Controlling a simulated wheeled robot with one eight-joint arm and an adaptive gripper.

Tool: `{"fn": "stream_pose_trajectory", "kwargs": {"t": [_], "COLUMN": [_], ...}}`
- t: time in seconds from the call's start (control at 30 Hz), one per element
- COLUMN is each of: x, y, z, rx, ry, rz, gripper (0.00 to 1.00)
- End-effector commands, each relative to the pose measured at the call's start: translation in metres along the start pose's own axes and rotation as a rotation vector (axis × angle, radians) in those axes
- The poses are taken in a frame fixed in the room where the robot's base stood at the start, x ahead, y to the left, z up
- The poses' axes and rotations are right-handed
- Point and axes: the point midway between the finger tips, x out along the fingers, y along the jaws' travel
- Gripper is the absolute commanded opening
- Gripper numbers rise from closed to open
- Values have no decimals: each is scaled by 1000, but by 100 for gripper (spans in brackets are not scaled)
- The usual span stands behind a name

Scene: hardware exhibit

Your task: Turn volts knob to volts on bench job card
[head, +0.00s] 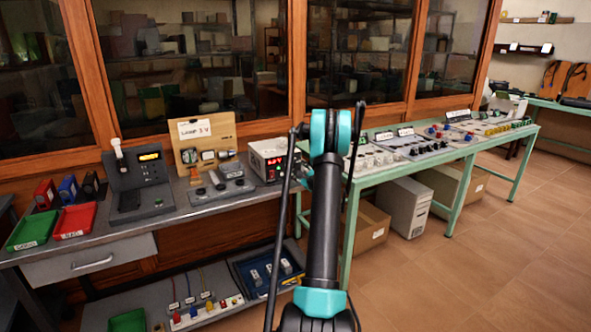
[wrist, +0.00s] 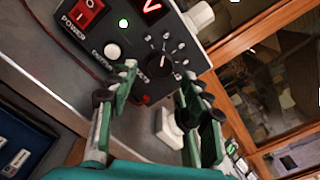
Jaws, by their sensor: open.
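The power supply (head: 272,158) stands on the grey bench in the head view, with a lit red display. In the wrist view its dark front panel (wrist: 200,52) shows tilted. The black volts knob (wrist: 160,65) has tick marks around it; its label is partly hidden by a finger. My gripper (wrist: 160,84) is open, its two green-and-black fingers pointing at the panel on either side of the knob's lower edge. I cannot tell whether they touch it. A white card (head: 195,129), seeming to read "LAMP 3 V", is on a tan board behind the bench.
On the panel are a red power switch (wrist: 86,12) and a white round button (wrist: 112,51). A white block (wrist: 168,128) lies between the fingers farther back. A green table (head: 357,182) with several devices stands right of my arm. Red and green trays (head: 75,221) sit at the bench's left.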

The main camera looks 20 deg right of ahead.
Motion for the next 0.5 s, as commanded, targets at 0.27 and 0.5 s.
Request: {"fn": "stream_pose_trajectory", "kwargs": {"t": [0.27,0.5], "x": [20,21], "y": [0,0], "z": [0,0], "rx": [0,0], "ry": [0,0], "rz": [0,0], "gripper": [49,49]}}
